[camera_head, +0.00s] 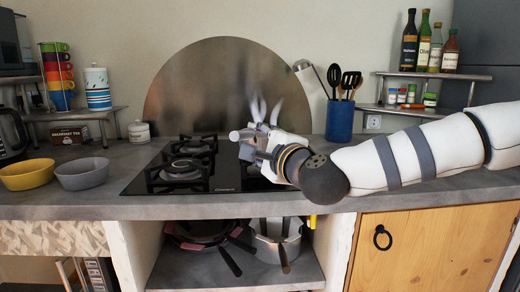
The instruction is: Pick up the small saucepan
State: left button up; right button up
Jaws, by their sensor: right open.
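My right arm comes in from the right over the counter. My right gripper (266,106) is above the black cooktop (222,175), its fingers pointing up and spread apart, with nothing between them. The fingers look blurred. A silver pot (266,248), which may be the small saucepan, stands on the open shelf below the counter, right of centre. A dark handle sticks out toward the front near it. My gripper is well above this pot and apart from it. The pot's inside and back are partly hidden by the counter edge. My left gripper is not in view.
Dark pans (200,232) with pink grips share the shelf (190,272). Yellow (27,175) and grey bowls (82,175) stand on the counter at left. A blue utensil holder (340,122) stands behind my arm. A wooden cabinet door (425,255) is at lower right.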

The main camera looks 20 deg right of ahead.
aim_at(249, 135)
jog(key=w, duration=0.6)
jog(key=shift+w+a, duration=0.25)
jog(key=shift+a, duration=0.15)
jog(key=shift+r, duration=0.1)
grip_shut()
jog(key=shift+r, duration=0.15)
